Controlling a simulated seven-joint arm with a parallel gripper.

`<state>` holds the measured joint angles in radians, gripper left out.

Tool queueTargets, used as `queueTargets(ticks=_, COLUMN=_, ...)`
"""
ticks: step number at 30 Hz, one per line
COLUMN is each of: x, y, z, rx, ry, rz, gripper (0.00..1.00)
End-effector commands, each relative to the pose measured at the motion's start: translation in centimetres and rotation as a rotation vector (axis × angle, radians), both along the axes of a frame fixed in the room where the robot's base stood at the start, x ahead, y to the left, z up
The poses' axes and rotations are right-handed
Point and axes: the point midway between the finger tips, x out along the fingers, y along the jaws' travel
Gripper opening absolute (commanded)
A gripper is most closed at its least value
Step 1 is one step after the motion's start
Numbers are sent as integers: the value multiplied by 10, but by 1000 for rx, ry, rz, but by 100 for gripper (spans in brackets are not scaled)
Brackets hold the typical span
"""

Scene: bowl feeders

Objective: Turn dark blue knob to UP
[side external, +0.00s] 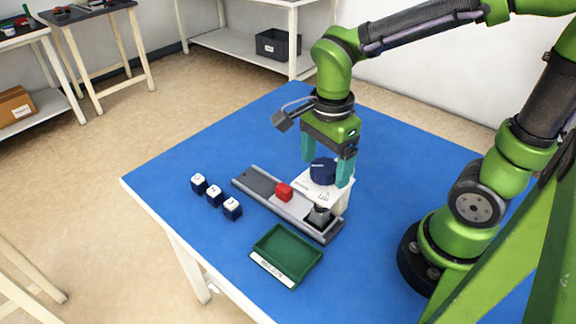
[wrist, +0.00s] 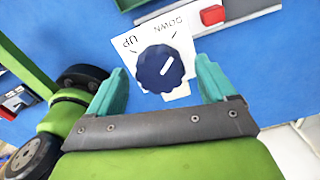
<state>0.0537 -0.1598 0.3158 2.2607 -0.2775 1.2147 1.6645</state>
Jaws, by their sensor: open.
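The dark blue knob (side external: 323,171) sits on a white panel (side external: 329,193) on the blue table. In the wrist view the knob (wrist: 161,68) is round with a scalloped edge. Its white pointer line slants up and to the right, towards the DOWN side of the panel. The UP label is at upper left. My gripper (side external: 326,180) points down over the panel, with one teal finger on each side of the knob. In the wrist view my gripper (wrist: 160,66) is open, with a visible gap between the knob and each finger.
A grey rail (side external: 259,184) with a red block (side external: 284,191) and a dark fitting (side external: 320,215) lies beside the panel. A green tray (side external: 287,256) is in front. Several dark blue and white cubes (side external: 215,196) stand at left.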

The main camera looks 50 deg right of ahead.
Motion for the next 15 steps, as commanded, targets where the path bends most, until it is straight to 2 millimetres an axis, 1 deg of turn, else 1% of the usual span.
queueTargets(ticks=3, x=0, y=0, z=-4, rx=1, ry=1, rz=-1, gripper=84)
queueTargets(ticks=9, x=0, y=0, z=-4, rx=1, ry=0, rz=0, gripper=84)
queueTargets(ticks=10, x=0, y=0, z=-3, rx=1, ry=0, rz=0, gripper=82)
queueTargets(ticks=15, x=0, y=0, z=-3, rx=1, ry=0, rz=0, gripper=56)
